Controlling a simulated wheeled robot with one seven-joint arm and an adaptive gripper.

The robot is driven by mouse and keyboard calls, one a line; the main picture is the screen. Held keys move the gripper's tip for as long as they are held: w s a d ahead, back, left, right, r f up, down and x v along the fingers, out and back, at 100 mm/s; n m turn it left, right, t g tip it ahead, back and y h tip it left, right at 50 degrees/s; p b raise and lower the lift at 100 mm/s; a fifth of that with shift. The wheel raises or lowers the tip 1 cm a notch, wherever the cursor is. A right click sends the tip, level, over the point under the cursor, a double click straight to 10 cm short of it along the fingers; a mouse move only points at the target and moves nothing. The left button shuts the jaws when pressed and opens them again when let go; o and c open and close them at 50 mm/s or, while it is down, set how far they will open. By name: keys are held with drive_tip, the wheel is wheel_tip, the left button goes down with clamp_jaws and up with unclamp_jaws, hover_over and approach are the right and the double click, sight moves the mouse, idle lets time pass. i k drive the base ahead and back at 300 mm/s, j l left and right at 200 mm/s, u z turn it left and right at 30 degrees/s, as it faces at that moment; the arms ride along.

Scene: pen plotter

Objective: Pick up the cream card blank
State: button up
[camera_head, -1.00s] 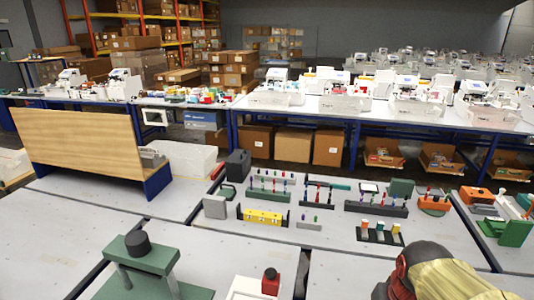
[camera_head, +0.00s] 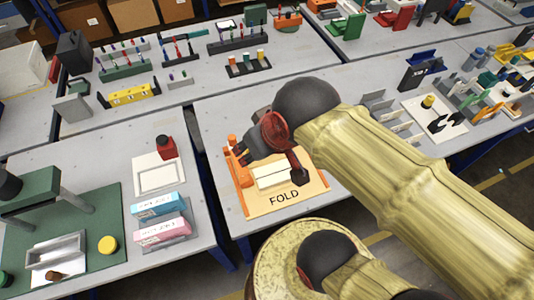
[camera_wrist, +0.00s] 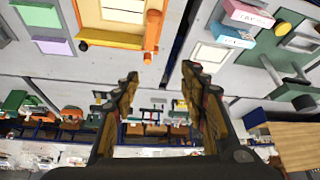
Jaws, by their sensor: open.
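A cream card piece (camera_head: 274,177) lies on the orange board (camera_head: 259,205) marked FOLD, and my arm and gripper partly cover it in the head view. In the wrist view a pale cream panel (camera_wrist: 124,10) shows on the orange board (camera_wrist: 88,14) at the top edge. I cannot tell for sure whether this is the card blank. My gripper (camera_head: 277,158) shows above the board in the head view, its height over the card unclear. In the wrist view my gripper (camera_wrist: 160,76) has its two fingers apart with nothing between them.
An orange post (camera_head: 232,145) stands at the board's left edge. Racks with pens stand behind.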

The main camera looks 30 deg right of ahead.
sight(268, 177)
drive_tip(key=l, duration=0.45)
drive_tip(key=k+l+u, duration=0.15)
drive_tip(key=l, duration=0.8)
drive_tip(key=k+u, duration=0.05)
